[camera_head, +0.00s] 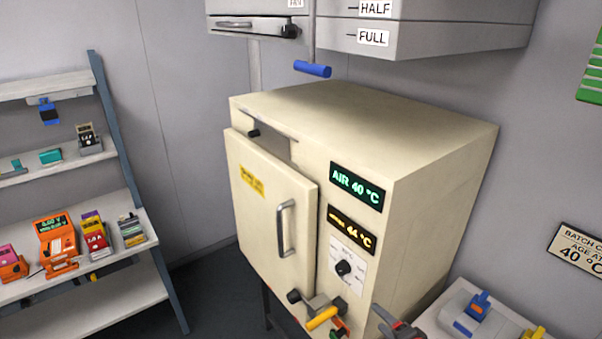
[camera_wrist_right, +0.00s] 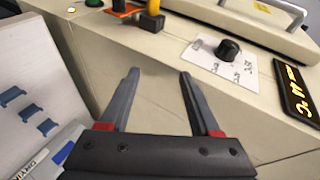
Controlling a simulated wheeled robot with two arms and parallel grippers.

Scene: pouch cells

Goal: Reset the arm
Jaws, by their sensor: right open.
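My right gripper (camera_head: 394,322) shows at the bottom of the head view, in front of the lower right part of the cream oven (camera_head: 440,190). In the right wrist view its two grey fingers (camera_wrist_right: 158,77) are spread apart with nothing between them. My left gripper is in neither view.
The oven door (camera_head: 262,210) has a gap along its top. An orange-yellow lever (camera_head: 321,318) sticks out at the oven's lower front. A blue-handled lever (camera_head: 312,69) hangs above. Shelves (camera_head: 85,300) with devices stand left; a white bench (camera_head: 440,315) stands right.

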